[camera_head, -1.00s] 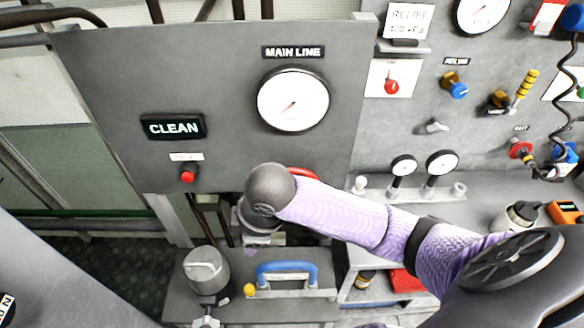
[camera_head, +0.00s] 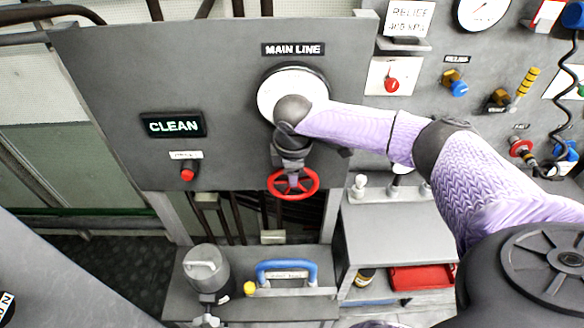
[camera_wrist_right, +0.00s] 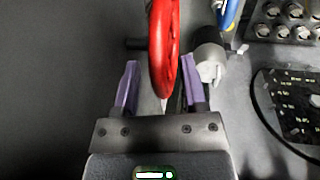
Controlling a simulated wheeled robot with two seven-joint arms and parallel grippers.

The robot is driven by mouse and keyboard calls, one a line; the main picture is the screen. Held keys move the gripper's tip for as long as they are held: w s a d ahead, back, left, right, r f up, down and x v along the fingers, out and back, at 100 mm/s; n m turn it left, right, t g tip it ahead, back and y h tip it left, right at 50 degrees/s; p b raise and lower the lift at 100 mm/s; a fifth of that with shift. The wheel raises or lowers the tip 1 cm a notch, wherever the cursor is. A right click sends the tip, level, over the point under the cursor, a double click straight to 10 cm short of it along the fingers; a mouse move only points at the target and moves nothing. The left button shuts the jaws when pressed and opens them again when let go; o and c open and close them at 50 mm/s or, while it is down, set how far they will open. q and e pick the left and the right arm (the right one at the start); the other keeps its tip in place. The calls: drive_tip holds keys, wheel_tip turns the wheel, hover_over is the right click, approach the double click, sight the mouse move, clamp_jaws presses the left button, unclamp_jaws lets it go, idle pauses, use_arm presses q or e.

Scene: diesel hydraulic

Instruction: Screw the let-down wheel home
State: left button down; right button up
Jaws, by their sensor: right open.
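The red let-down wheel (camera_head: 313,184) sits below the lower edge of the grey main line panel, under the gauge. My right gripper (camera_head: 292,179) reaches down to it from above, with its purple fingers over the wheel's middle. In the right wrist view the wheel (camera_wrist_right: 162,45) stands edge-on between the two purple fingers of my right gripper (camera_wrist_right: 163,85). The gripper is open, and a gap shows on both sides of the rim. My left gripper is not in view.
The main line gauge (camera_head: 275,88) is partly hidden by my right wrist. A lit CLEAN sign (camera_head: 174,126) and a red button (camera_head: 187,174) are to the left. Below stand a grey canister (camera_head: 206,270) and a blue handle (camera_head: 287,266). A red tray (camera_head: 421,279) lies lower right.

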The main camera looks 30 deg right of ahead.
clamp_jaws()
drive_tip(key=shift+s+d+r+y+p, duration=0.25)
drive_tip(key=shift+y+p, duration=0.15)
drive_tip(key=shift+p, duration=0.8)
drive_tip(key=shift+w+d+f+t+y, duration=0.1)
drive_tip(key=shift+f+t+y, duration=0.15)
drive_tip(key=shift+t+y, duration=0.2)
unclamp_jaws()
drive_tip(key=v, duration=0.9)
drive_tip(key=shift+r, duration=0.4)
